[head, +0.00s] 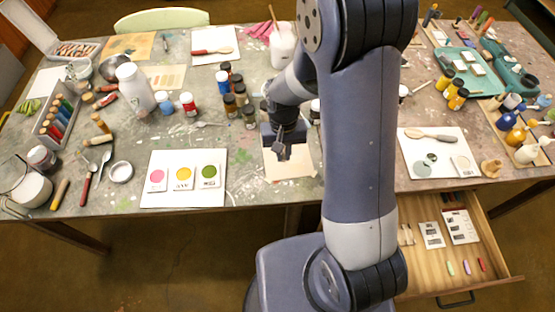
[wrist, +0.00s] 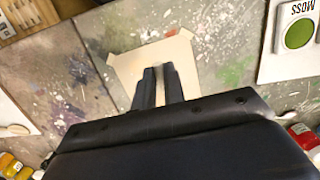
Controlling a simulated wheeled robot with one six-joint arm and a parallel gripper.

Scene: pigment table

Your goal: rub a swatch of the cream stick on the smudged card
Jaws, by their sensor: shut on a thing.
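My gripper (head: 283,150) points down over a beige card (head: 290,166) near the table's front edge. In the wrist view, the fingers (wrist: 160,72) are shut on a small pale piece (wrist: 160,88), which looks like the cream stick. The fingers hide most of it, and I cannot tell whether its tip touches the card. The beige card (wrist: 185,58) lies under and beyond the fingertips in the wrist view. I cannot make out a clear smudge or swatch on it.
A white board (head: 150,195) with pink, yellow and green swatch cards lies left of the beige card. Several paint jars (head: 240,95) stand behind it. A white board (head: 415,165) with grey patches lies right. An open drawer (head: 500,268) below holds cards and coloured sticks.

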